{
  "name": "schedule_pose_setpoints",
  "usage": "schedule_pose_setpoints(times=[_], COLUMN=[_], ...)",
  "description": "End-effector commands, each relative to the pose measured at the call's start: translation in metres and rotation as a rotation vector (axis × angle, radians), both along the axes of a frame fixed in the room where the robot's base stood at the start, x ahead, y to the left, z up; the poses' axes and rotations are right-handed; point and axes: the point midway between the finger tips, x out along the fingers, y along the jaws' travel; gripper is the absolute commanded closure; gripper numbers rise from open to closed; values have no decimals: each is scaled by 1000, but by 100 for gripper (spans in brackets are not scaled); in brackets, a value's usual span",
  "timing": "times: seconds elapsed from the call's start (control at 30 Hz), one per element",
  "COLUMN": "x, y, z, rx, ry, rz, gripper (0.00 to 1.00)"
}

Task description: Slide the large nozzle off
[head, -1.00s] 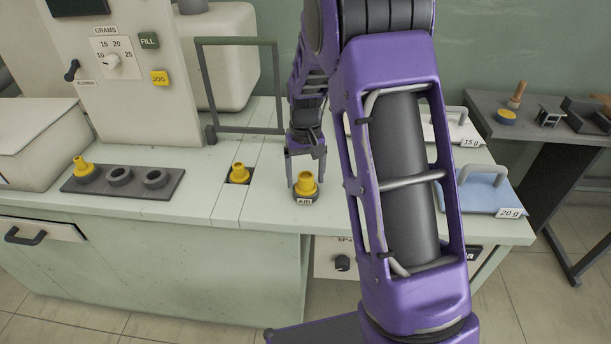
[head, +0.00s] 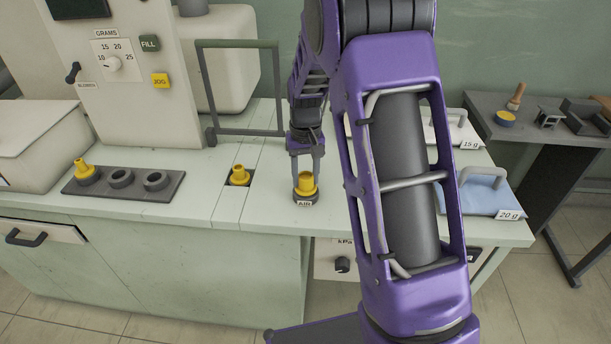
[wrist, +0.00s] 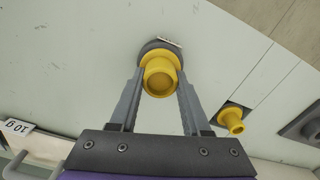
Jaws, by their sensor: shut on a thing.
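The large yellow nozzle (head: 306,184) stands upright on the dark round base labelled AIR (head: 305,201) on the bench top. My gripper (head: 306,176) reaches down from behind and is shut on the nozzle. In the wrist view the nozzle (wrist: 161,76) sits between the two grey fingers of my gripper (wrist: 160,82), with its open mouth towards the camera. The dark base (wrist: 152,45) shows behind its flange, so the nozzle still appears seated on it.
A smaller yellow nozzle (head: 240,175) stands in a square recess to the left. A dark rack (head: 122,192) holds another yellow nozzle (head: 84,168) and has two empty-looking rings. A grey frame (head: 240,90) stands behind. A blue pad labelled 20 g (head: 490,198) lies right.

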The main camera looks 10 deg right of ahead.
Motion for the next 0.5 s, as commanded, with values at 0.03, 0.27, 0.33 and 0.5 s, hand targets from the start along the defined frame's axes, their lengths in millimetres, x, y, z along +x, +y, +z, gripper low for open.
schedule_pose_setpoints(times=[0.03, 0.27, 0.33, 0.5], x=[0, 0, 0, 0], y=[0, 0, 0, 0], z=[6, 20, 25, 35], rx=[0, 0, 0, 0], ry=[-1, -2, -2, -2], rz=[0, 0, 0, 0], gripper=[100, 100, 100, 100])
